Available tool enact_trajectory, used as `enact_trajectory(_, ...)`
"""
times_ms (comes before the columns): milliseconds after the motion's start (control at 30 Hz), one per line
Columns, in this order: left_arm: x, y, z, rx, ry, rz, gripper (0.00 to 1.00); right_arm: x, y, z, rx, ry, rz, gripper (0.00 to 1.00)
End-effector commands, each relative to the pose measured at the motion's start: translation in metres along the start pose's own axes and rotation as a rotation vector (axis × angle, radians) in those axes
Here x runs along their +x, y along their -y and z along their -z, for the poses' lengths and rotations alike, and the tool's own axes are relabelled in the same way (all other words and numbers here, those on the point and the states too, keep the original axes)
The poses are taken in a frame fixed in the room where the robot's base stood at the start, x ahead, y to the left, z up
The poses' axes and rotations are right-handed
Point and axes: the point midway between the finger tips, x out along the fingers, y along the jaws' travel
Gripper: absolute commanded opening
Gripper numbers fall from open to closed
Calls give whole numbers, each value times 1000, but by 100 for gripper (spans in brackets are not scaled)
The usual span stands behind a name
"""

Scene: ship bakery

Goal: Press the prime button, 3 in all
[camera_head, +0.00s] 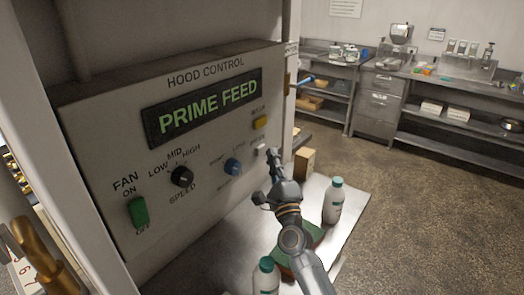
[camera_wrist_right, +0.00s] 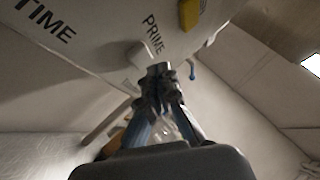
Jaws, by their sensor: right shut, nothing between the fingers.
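The hood control panel (camera_head: 100,148) fills the left of the head view, and its display (camera_head: 205,108) reads "PRIME FEED". The small white prime button (camera_head: 261,148) sits at the panel's right side, below a yellow button (camera_head: 260,122). The "PRIME" label also shows in the right wrist view, with the pale prime button (camera_wrist_right: 154,43) beside it. My right gripper (camera_head: 272,157) is shut and empty, its tips just beside and below the prime button. In the right wrist view the closed fingertips (camera_wrist_right: 158,69) are close to the button; I cannot tell whether they touch. My left gripper is not in view.
The panel also holds a blue knob (camera_head: 233,165), a black speed knob (camera_head: 182,177) and a green fan switch (camera_head: 138,211). White bottles with green caps (camera_head: 333,201) stand on the counter below my right arm. Steel benches (camera_head: 450,72) line the back; the floor between is clear.

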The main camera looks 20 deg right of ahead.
Motion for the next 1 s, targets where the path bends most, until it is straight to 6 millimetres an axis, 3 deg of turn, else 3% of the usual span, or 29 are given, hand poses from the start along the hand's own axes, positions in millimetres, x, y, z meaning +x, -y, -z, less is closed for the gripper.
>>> enact_trajectory(1000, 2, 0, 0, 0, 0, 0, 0, 6, -4, -4, 0, 0, 0, 0)
